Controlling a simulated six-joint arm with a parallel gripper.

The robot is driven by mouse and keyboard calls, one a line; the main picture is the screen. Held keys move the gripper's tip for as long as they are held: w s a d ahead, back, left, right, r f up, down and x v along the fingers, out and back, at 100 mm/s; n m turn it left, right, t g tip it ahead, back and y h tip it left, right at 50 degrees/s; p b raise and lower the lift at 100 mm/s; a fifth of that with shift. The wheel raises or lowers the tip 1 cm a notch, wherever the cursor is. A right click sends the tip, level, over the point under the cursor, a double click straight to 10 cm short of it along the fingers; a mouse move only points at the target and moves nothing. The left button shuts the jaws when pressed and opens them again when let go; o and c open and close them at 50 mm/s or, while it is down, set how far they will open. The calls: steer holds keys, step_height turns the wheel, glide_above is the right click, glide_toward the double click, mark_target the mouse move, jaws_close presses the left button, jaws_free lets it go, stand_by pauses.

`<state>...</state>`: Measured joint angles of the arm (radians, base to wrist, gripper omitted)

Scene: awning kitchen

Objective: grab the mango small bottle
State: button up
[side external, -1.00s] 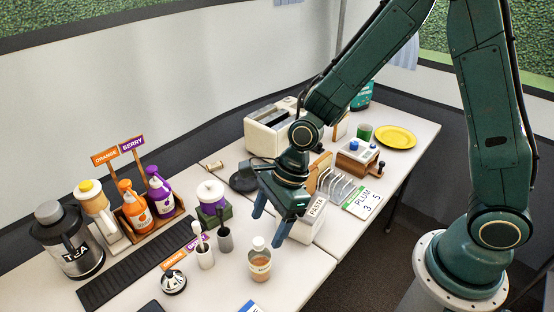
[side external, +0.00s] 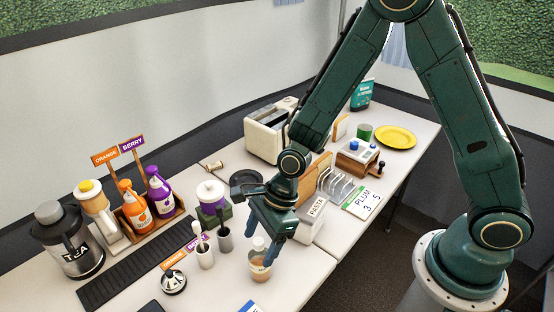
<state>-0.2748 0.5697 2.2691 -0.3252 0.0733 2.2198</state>
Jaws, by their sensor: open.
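A PASTA box (side external: 311,219) and a wire rack (side external: 341,186) stand to the right. The table's front edge is close, and bare tabletop lies around the bottle.

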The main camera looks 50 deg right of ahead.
mark_target(251, 263)
steer(key=shift+x, duration=1.65)
steer(key=c, duration=1.3)
steer(key=shift+r, duration=0.25)
step_height(251, 263, up, 20)
steer(key=shift+f, duration=0.2)
